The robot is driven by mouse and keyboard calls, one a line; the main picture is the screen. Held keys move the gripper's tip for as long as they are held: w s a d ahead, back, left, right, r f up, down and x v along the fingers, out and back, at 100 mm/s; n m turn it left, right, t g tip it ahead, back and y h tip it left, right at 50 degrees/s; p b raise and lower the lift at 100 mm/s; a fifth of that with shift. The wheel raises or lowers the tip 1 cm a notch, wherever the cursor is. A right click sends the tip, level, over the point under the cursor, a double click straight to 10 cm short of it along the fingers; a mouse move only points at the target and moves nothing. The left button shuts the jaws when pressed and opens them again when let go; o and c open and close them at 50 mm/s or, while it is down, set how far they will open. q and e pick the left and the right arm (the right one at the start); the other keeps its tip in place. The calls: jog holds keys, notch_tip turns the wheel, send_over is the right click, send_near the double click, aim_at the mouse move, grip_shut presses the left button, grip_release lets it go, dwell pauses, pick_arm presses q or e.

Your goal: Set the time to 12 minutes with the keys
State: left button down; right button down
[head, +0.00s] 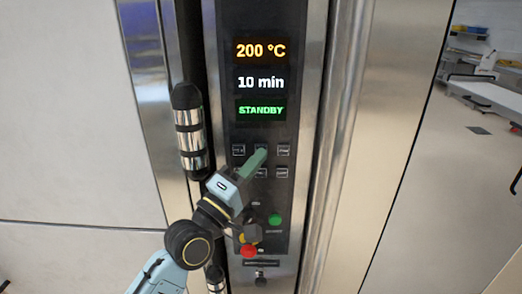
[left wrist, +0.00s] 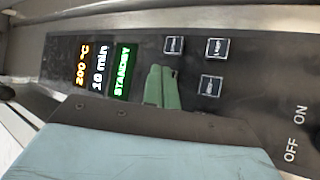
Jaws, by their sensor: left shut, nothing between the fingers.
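The control panel (head: 262,130) shows 200 °C, a time display (head: 261,83) reading 10 min, and a green STANDBY line (head: 261,110). Below are two rows of small square keys; a top-right key (head: 283,150) and a lower-right key (head: 282,172) show clearly. My left gripper (head: 262,152) is shut and empty, its green fingertips over the top-middle key, which they mostly hide. I cannot tell whether they touch it. In the left wrist view the shut fingers (left wrist: 161,72) lie beside the displays, with several keys (left wrist: 210,85) to their right. My right gripper is not in view.
A green button (head: 274,220) and a red button (head: 249,251) sit below the keys, close to my left wrist. A dark and chrome handle (head: 190,130) stands left of the panel. A vertical steel post (head: 342,130) stands to its right.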

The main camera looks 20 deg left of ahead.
pick_arm(q)
jog(key=shift+w+a, duration=0.1)
jog(key=shift+w, duration=0.25)
dwell(0.3)
dwell(0.4)
jog(key=shift+s+d+p, duration=0.2)
jog(key=shift+s+p, duration=0.15)
jog(key=shift+s, duration=0.45)
jog(key=shift+w, duration=0.1)
jog(key=shift+w+a, duration=0.1)
jog(key=shift+w, duration=0.25)
